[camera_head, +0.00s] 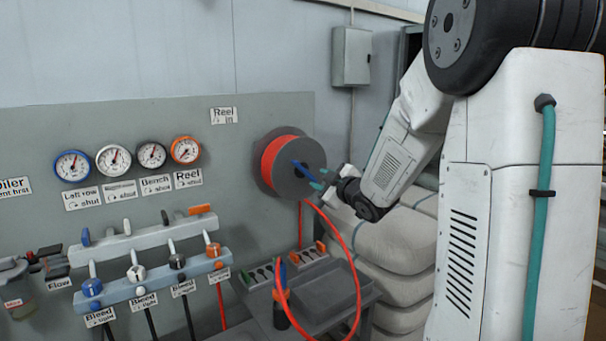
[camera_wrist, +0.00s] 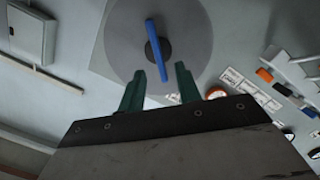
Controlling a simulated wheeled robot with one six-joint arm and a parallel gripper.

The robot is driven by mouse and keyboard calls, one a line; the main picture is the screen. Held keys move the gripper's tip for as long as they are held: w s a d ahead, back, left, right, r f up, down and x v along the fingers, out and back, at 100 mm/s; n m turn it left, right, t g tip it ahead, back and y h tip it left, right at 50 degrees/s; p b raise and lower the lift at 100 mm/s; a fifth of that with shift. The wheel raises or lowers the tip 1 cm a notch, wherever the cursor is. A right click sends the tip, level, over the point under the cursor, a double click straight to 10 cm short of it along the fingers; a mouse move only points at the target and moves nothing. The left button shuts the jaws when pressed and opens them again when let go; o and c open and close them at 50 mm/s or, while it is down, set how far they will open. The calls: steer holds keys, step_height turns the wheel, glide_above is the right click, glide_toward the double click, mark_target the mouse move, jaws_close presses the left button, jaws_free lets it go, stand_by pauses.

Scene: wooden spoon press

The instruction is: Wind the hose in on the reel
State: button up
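The hose reel (camera_head: 282,183) is a grey drum on the grey panel, with orange-red hose (camera_head: 269,160) wound on it. A loose length of hose (camera_head: 343,238) hangs in a loop below, toward a blue-and-orange nozzle (camera_head: 281,294) in a black holder. A blue crank bar (camera_head: 300,165) crosses the reel's face; it also shows in the wrist view (camera_wrist: 152,33) over a dark hub. My gripper (camera_head: 322,180) is in front of the reel, near the bar. In the wrist view its green fingers (camera_wrist: 161,74) are apart, with the bar's lower end appearing between them; contact cannot be told.
Several gauges (camera_head: 112,160) and valve rows (camera_head: 150,283) fill the panel left of the reel. A "Reel in" label (camera_head: 224,115) is above. A grey tray (camera_head: 331,291) sits below. White sacks (camera_head: 400,245) are stacked at right, under my arm. A wall box (camera_head: 350,56) hangs behind.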

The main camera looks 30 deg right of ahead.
mark_target(307, 172)
steer(key=shift+n+t+y, duration=0.5)
steer(key=shift+n+y, duration=0.1)
steer(key=w, duration=0.8)
steer(key=shift+w+d+f, duration=0.1)
steer(key=shift+w+d, duration=0.05)
steer(key=shift+c, duration=0.3)
jaws_close()
